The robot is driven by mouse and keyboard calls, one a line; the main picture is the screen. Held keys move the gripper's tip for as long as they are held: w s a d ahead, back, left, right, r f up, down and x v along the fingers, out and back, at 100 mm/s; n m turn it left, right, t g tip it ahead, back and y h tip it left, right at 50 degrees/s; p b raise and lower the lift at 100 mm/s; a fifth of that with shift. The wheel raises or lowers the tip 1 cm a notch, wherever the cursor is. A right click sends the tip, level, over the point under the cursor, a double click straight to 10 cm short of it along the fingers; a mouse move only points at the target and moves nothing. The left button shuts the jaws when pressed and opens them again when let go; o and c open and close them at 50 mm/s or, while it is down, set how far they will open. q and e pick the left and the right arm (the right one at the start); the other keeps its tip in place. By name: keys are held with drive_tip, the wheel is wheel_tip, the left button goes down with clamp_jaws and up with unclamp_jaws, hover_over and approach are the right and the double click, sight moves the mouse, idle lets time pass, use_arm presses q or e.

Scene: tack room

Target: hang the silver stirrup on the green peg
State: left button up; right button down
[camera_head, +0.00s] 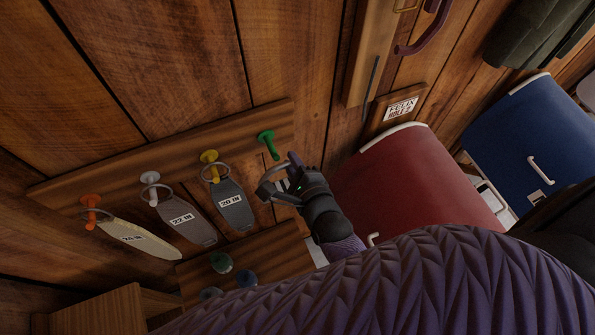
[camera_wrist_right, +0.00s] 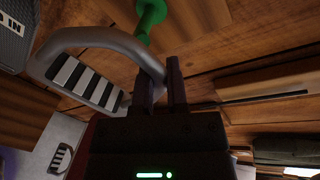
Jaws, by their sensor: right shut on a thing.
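The green peg (camera_head: 267,140) is the rightmost peg on the wooden rack and juts out downward in the head view. It also shows at the top of the wrist view (camera_wrist_right: 150,14). My right gripper (camera_head: 289,181) is shut on one side of the silver stirrup (camera_head: 268,188), just below the peg's tip. In the wrist view, the stirrup's curved bow (camera_wrist_right: 85,37) extends left from the fingers (camera_wrist_right: 161,75), with its slotted tread below. The peg's lower end meets the bow's outline there; I cannot tell whether they touch. My left gripper is out of view.
Orange (camera_head: 90,203), white (camera_head: 149,179) and yellow (camera_head: 209,157) pegs hold labelled straps to the left. Below is a wooden block (camera_head: 262,253) with round knobs.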

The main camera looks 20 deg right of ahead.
sight(275, 131)
drive_tip(key=shift+r+b+x, duration=0.2)
drive_tip(key=shift+b+x, duration=0.6)
drive_tip(key=shift+x, duration=0.65)
drive_tip(key=shift+r+b+x, duration=0.25)
drive_tip(key=shift+b+x, duration=0.55)
drive_tip(key=shift+x, duration=0.6)
drive_tip(key=shift+w+d+f+b, duration=0.1)
drive_tip(key=shift+w+f+b, duration=0.2)
drive_tip(key=shift+w, duration=0.4)
